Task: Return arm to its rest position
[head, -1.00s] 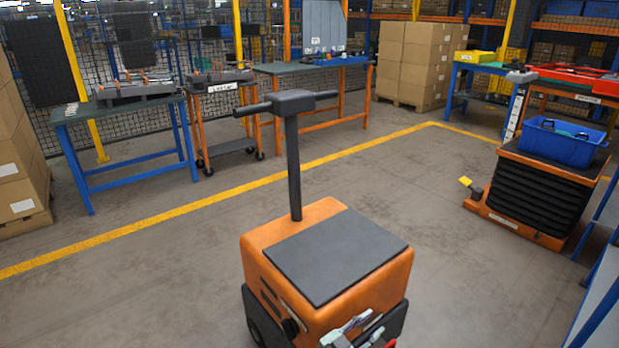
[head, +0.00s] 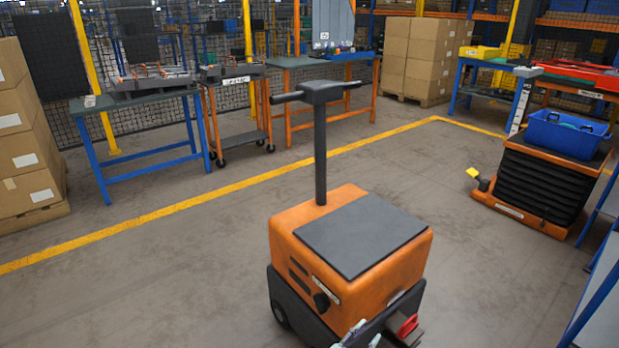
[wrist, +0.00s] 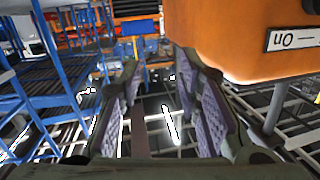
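My gripper (wrist: 157,72) is open in the wrist view, with two ridged, purple-grey finger pads standing apart and nothing between them. In the head view, parts of my arm and gripper show only in pieces at the bottom edge, in front of the orange cart (head: 285,240). The cart has a dark flat top and an upright T-handle (head: 320,140). Its orange body with a label also shows at the upper right of the wrist view (wrist: 235,35), close beside the right finger. I cannot tell whether they touch.
A blue-framed table (head: 150,100) and an orange trolley (head: 235,138) stand at the back left. Stacked cartons (head: 22,150) stand at the left edge. A lift table (head: 545,180) bearing a blue bin (head: 565,137) stands right. Floor left of the cart is clear.

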